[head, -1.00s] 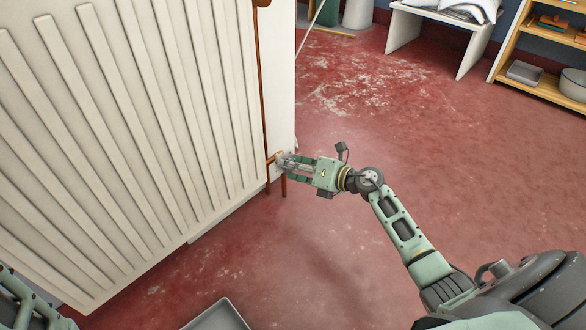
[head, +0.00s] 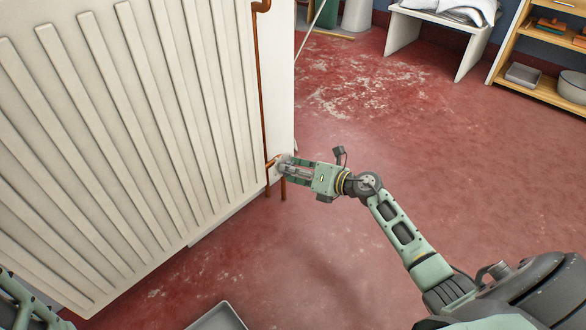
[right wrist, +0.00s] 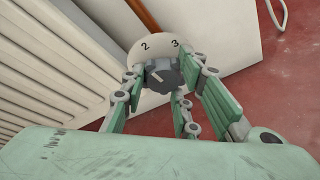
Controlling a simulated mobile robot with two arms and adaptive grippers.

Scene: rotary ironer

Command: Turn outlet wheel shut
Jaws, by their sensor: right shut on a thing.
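The outlet wheel (right wrist: 163,75) is a dark grey ridged knob with a pale pointer mark in the right wrist view. Behind it is a round white dial (right wrist: 158,46) with the numbers 2 and 3 showing. My right gripper (head: 287,167) is at the radiator's lower right corner in the head view, where its fingers mostly hide the wheel. In the right wrist view my right gripper (right wrist: 168,82) has its fingers around the wheel and is shut on it. My left gripper is out of view; only a piece of my left arm shows at the lower left.
The white ribbed radiator (head: 120,140) fills the left side. A copper pipe (head: 257,90) runs down its right edge, and a short pipe (head: 283,188) stands below the wheel. A grey tray (head: 218,318) is at the bottom. The red floor (head: 430,140) to the right is open.

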